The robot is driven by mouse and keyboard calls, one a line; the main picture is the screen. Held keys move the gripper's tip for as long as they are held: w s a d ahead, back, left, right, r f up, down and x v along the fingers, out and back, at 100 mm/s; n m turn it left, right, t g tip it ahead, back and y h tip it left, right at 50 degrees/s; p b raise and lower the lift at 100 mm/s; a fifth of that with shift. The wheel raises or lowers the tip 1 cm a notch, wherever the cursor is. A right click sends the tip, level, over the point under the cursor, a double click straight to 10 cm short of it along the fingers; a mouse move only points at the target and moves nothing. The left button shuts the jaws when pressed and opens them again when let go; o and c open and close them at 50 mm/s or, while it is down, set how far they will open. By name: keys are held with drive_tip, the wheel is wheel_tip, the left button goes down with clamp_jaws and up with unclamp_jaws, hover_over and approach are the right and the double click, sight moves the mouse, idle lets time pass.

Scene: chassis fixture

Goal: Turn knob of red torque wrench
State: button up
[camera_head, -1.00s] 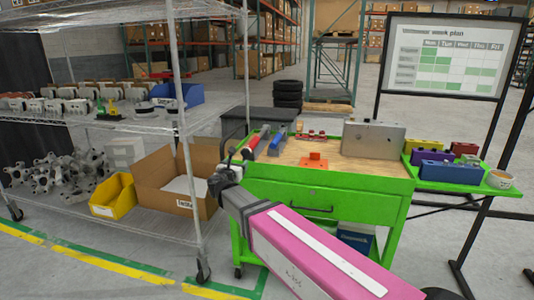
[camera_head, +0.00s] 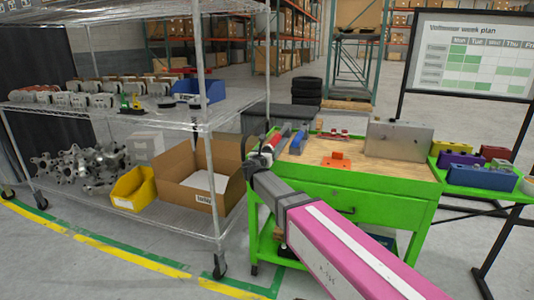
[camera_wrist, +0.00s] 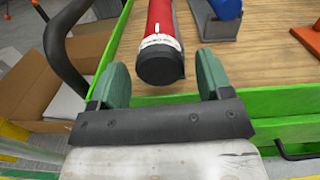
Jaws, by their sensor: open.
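The red torque wrench (camera_wrist: 160,35) lies on the wooden top of the green cart, with its black end knob (camera_wrist: 160,63) toward me in the wrist view. A white marked ring sits between the knob and the red body. My gripper (camera_wrist: 158,78) is open, with one green finger on each side of the knob and gaps between. In the head view the wrench (camera_head: 274,142) shows at the cart's left edge, partly behind my gripper (camera_head: 262,152). I cannot tell the height of the fingers relative to the knob.
A blue tool (camera_head: 298,141) lies right of the wrench. An orange block (camera_head: 336,160) and a metal case (camera_head: 398,140) are also on the green cart (camera_head: 345,182). A wire shelf (camera_head: 130,122) with a cardboard box (camera_head: 205,175) stands close on the left.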

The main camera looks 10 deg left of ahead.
drive_tip(key=shift+w, duration=0.45)
drive_tip(key=c, duration=0.9)
drive_tip(key=shift+m, duration=1.5)
drive_tip(key=o, duration=0.9)
drive_tip(key=s, duration=1)
drive_tip(key=shift+s+a, duration=0.4)
